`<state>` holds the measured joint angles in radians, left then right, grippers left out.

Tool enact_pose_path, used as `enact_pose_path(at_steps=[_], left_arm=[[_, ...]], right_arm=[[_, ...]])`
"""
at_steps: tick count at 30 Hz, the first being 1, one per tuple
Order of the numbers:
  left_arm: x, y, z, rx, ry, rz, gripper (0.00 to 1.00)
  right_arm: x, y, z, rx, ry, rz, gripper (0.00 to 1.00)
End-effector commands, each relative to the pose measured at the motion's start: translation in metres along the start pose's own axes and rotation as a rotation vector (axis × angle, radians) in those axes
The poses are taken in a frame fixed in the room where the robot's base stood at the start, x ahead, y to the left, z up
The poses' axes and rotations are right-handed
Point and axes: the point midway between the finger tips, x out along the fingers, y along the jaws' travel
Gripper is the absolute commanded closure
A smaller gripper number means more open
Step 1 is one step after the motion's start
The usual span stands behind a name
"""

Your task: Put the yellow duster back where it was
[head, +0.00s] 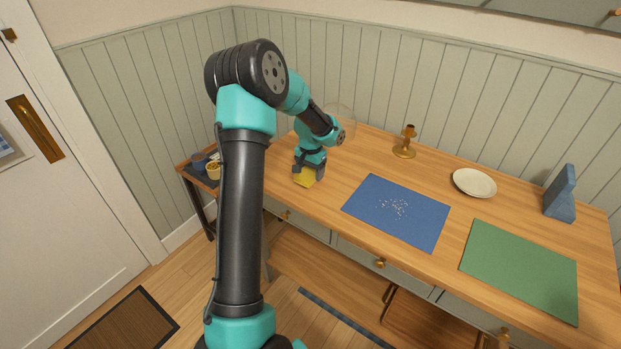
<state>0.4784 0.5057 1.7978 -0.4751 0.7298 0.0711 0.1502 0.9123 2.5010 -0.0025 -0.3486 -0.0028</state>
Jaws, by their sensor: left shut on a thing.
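The yellow duster (306,179) is at the left end of the wooden table, low over or touching the tabletop; I cannot tell which. My left gripper (309,172) points down and is shut on the duster, hiding its upper part. The blue mat (420,232) lies to the right of the duster, with small white crumbs (394,207) scattered near its middle. My right gripper does not show.
A green mat (520,270) lies at the front right. A white plate (474,182), a brass candlestick (405,143) and a blue-grey object (561,194) stand farther back. A small side table (186,168) with cups is left of the main table (350,166).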

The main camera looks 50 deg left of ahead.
Motion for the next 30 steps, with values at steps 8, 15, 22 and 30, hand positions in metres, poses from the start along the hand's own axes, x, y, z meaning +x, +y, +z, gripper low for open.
enact_pose_path(at_steps=[8,15,22,30], left_arm=[[0.03,-0.003,-0.003,0.001,-0.001,0.0,0.54],[0.036,-0.003,-0.003,0.0,0.0,0.0,0.54],[0.039,-0.003,-0.003,0.0,0.0,0.0,0.54],[0.039,-0.003,-0.003,0.0,0.0,0.0,0.08]], right_arm=[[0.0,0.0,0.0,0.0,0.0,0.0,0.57],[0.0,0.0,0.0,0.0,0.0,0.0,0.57],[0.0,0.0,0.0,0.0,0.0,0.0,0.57],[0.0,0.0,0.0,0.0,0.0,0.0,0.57]])
